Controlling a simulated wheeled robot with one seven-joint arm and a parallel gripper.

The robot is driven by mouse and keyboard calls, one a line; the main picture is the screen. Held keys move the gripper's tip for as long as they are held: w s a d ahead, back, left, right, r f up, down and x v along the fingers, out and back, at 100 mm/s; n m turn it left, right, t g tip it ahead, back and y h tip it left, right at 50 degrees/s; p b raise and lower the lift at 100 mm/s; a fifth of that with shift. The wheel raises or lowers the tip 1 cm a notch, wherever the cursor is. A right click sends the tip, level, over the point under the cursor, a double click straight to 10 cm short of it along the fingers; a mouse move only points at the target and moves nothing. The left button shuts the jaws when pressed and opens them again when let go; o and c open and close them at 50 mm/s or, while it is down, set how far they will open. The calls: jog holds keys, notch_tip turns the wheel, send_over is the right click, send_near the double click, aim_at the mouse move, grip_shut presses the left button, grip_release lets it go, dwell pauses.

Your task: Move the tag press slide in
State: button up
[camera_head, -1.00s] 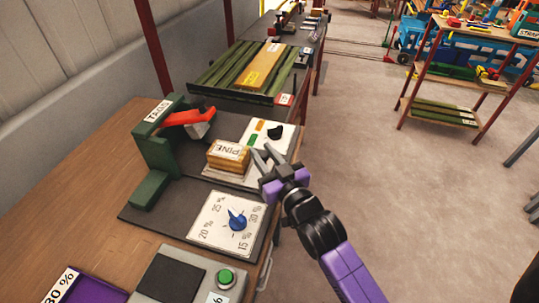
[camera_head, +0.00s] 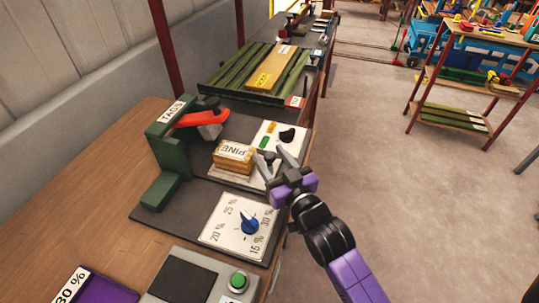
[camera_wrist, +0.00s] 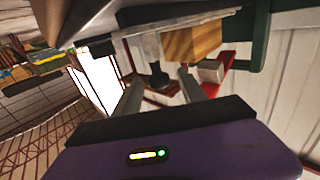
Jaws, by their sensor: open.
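The tag press is a dark green stand (camera_head: 167,145) labelled TAGS, with a red lever (camera_head: 203,118) reaching right over the bed. A pale plate, seemingly the slide (camera_head: 240,178), lies on the dark base right of the stand. A wooden block labelled PINE (camera_head: 234,155) sits on it; the block also shows in the wrist view (camera_wrist: 192,42). My gripper (camera_head: 271,158) is open and empty, its fingertips close to the right side of the block and plate. I cannot tell whether they touch. The wrist view shows both fingers (camera_wrist: 163,88) apart, with the block beyond them.
A white panel with a black knob (camera_head: 287,135) stands just behind my fingers. A dial panel with a blue knob (camera_head: 250,224) is in front. A rack of green strips (camera_head: 230,75) lies farther back.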

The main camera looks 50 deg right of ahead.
jog(key=shift+b+v, duration=0.5)
jog(key=shift+v, duration=2.9)
